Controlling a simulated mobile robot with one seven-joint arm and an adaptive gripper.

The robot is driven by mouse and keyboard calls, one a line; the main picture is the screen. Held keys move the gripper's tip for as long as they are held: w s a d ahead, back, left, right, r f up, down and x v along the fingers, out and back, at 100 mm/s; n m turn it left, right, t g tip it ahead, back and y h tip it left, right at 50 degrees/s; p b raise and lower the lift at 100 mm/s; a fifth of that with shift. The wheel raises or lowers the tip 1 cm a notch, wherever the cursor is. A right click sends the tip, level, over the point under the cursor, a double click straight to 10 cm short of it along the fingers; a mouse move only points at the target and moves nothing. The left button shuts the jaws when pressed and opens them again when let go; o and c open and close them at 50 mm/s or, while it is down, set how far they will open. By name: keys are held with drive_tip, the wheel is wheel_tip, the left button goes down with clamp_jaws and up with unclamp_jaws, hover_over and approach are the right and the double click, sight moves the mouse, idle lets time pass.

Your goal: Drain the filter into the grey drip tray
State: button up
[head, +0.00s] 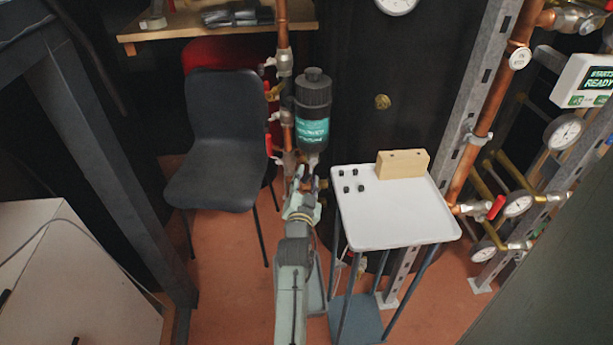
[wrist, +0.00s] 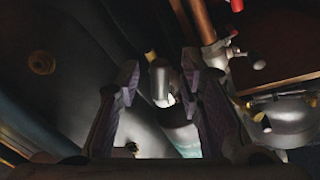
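The filter (head: 313,110) is a black canister with a ribbed cap and a teal label, standing upright beside the copper pipe in the head view. A pale metal fitting shows at its bottom end. My gripper (head: 308,184) is just below it, pointing up. In the wrist view my gripper (wrist: 160,80) is open, with a silver cylindrical fitting (wrist: 160,84) showing between or just beyond the fingertips. A gap shows on its left; contact on its right cannot be told. I cannot clearly make out a grey drip tray on the floor; my arm hides part of that area.
A pale-topped trolley (head: 400,215) with a wooden block (head: 403,164) and several small black pieces stands right of my arm. A black chair (head: 220,140) stands left. Copper pipes (head: 480,125), gauges and valves line the right. Floor shows between chair and arm.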

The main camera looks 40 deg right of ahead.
drive_tip(key=shift+w+d, duration=0.25)
drive_tip(key=shift+c, duration=0.4)
clamp_jaws()
